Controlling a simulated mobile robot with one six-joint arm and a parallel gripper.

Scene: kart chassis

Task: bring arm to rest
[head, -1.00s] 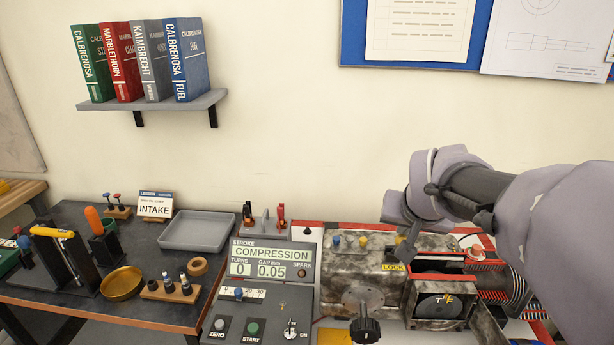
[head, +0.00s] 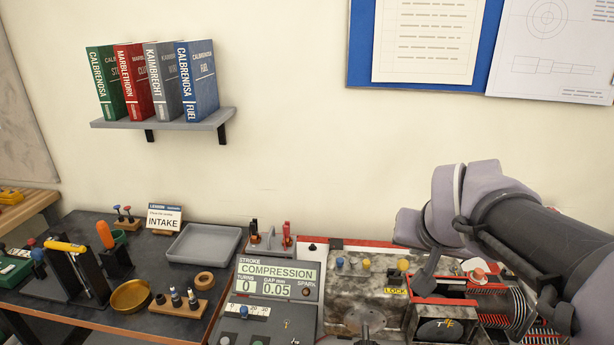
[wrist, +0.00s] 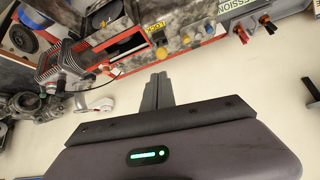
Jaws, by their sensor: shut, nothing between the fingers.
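My arm reaches in from the right in the head view. My gripper (head: 427,278) hangs at its end and points down, in front of the engine block (head: 350,316) in the picture. In the wrist view the two dark fingers of my gripper (wrist: 158,92) lie together, with nothing between them. The engine block also shows at the top of the wrist view (wrist: 195,15). The yellow LOCK label (head: 395,291) shows just left of the fingers in the head view. I cannot tell how far the fingertips are from the block.
A console (head: 277,279) reads COMPRESSION. Left of it are a grey tray (head: 204,243), a brass bowl (head: 131,296) and an INTAKE card (head: 163,219). A wall shelf (head: 164,121) holds several books. The wall between shelf and arm is bare.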

